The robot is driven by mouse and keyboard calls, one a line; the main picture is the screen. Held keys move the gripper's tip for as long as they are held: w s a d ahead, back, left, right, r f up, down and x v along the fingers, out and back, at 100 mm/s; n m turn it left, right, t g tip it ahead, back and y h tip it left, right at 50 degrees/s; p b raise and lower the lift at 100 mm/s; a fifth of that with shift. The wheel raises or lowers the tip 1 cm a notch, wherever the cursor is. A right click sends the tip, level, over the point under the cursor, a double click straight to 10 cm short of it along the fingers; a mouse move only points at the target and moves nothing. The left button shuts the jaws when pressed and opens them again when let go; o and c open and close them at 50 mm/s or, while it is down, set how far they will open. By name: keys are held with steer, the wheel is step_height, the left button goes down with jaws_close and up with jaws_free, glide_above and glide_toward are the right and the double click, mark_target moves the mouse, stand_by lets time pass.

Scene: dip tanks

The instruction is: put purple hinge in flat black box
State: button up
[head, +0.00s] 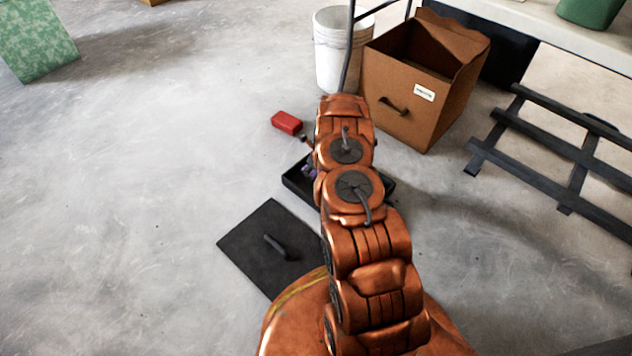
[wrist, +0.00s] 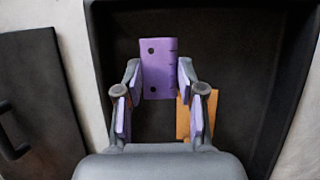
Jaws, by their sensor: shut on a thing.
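The purple hinge (wrist: 159,72), a flat plate with dark holes, is between my gripper's fingertips in the wrist view. My gripper (wrist: 158,78) is shut on it, with a finger at each side. Behind them is the dark floor of the flat black box (wrist: 235,50); how high the hinge is above it I cannot tell. In the head view the flat black box (head: 296,187) lies on the floor, largely hidden by my arm. A small bit of purple (head: 312,173) shows there beside my arm.
An orange piece (wrist: 184,124) shows over the box floor, partly behind my right finger. A black panel with a handle (head: 255,238) lies to the box's left. A red block (head: 287,122), white bucket (head: 330,60) and brown box (head: 400,115) stand beyond.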

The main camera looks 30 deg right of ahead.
mark_target(309, 181)
steer(key=shift+a+f+b, duration=0.1)
steer(key=shift+f+b, duration=0.8)
steer(key=shift+f, duration=1.95)
steer(key=shift+f, duration=0.2)
steer(key=o, duration=1.2)
steer(key=shift+r, duration=0.1)
